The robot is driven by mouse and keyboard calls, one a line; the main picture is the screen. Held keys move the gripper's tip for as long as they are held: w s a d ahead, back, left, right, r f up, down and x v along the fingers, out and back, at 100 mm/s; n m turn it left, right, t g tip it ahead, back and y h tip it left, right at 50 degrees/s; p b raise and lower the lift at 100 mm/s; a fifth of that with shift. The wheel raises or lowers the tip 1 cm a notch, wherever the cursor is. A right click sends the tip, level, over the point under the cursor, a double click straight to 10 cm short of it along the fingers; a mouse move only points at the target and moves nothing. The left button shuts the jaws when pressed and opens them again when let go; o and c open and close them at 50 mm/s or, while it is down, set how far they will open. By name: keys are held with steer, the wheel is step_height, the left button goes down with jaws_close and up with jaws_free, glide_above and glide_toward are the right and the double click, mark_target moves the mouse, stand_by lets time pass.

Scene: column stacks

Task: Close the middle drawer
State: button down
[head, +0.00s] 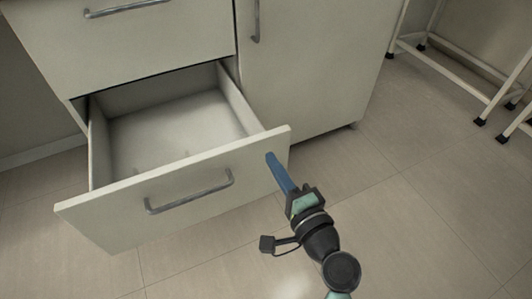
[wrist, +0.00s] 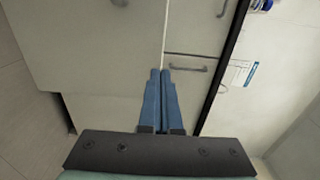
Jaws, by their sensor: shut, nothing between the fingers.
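The open drawer (head: 170,190) is pulled well out of a pale cabinet, and its inside looks empty. Its front panel carries a grey bar handle (head: 190,192). A shut drawer front (head: 130,45) is above it; whether another drawer lies below is hidden. My gripper (head: 270,157) has blue fingers, shut with nothing between them. In the head view its tips overlap the right end of the open drawer's front panel; I cannot tell if they touch it. In the wrist view the shut fingers (wrist: 160,72) point toward pale cabinet fronts.
A tall cabinet door (head: 310,65) with an upright handle is right of the drawers. A white metal frame (head: 450,75) with black feet stands at the far right. The tiled floor (head: 400,210) between is clear. A paper notice (wrist: 238,73) shows in the wrist view.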

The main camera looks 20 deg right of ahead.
mark_target(259, 142)
steer(key=shift+w+a+b, duration=0.1)
steer(key=shift+w+b, duration=0.3)
steer(key=shift+w, duration=1.7)
